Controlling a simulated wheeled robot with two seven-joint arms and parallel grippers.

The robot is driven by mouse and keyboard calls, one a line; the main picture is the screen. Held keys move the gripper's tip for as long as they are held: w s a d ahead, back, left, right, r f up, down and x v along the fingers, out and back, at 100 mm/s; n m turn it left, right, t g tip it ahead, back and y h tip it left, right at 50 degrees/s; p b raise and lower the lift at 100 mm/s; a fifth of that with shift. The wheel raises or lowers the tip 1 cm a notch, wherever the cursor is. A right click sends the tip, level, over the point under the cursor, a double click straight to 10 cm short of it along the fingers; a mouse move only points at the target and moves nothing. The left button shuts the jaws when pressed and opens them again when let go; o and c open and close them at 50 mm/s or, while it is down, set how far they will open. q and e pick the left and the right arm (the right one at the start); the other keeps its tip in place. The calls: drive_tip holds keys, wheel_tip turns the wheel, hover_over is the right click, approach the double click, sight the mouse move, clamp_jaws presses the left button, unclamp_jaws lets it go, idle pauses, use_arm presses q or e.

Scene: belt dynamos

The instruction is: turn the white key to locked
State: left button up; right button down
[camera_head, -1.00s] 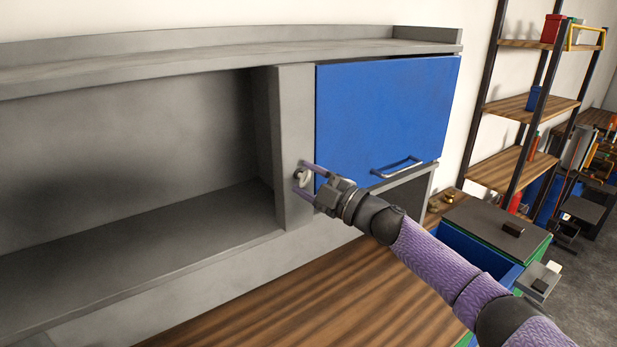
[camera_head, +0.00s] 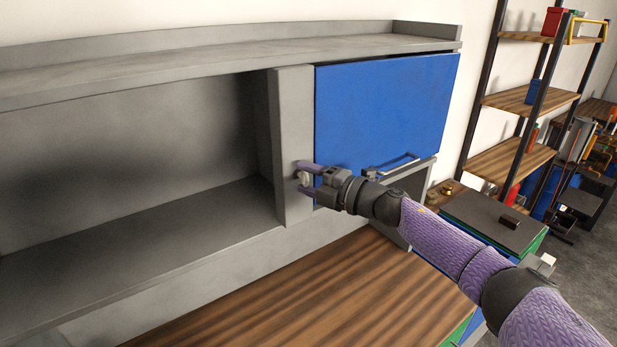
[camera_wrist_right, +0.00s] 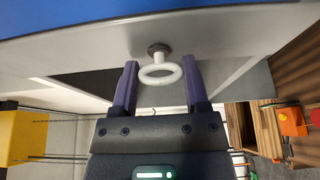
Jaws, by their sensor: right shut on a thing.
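The white key (camera_head: 303,176) has a ring-shaped bow and sits in a lock on the grey post left of the blue door. In the right wrist view, the white key (camera_wrist_right: 160,83) projects from a round dark lock (camera_wrist_right: 158,48). My right gripper (camera_head: 304,178) is at the post, its two purple fingers on either side of the ring, shut on the key. The fingers also flank the ring in the right wrist view (camera_wrist_right: 160,72). The blue door (camera_head: 385,110) with its bar handle is closed. My left gripper is out of view.
An open grey cubby (camera_head: 130,150) lies left of the post. A wooden worktop (camera_head: 300,290) runs below the cabinet. A shelf rack (camera_head: 525,100) with several items and a dark-topped blue unit (camera_head: 490,220) stand to the right.

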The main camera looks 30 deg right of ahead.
idle(0.3)
drive_tip(key=shift+c, duration=0.4)
unclamp_jaws()
drive_tip(key=b+v, duration=0.4)
drive_tip(key=v, duration=0.6)
drive_tip(key=shift+w, duration=0.1)
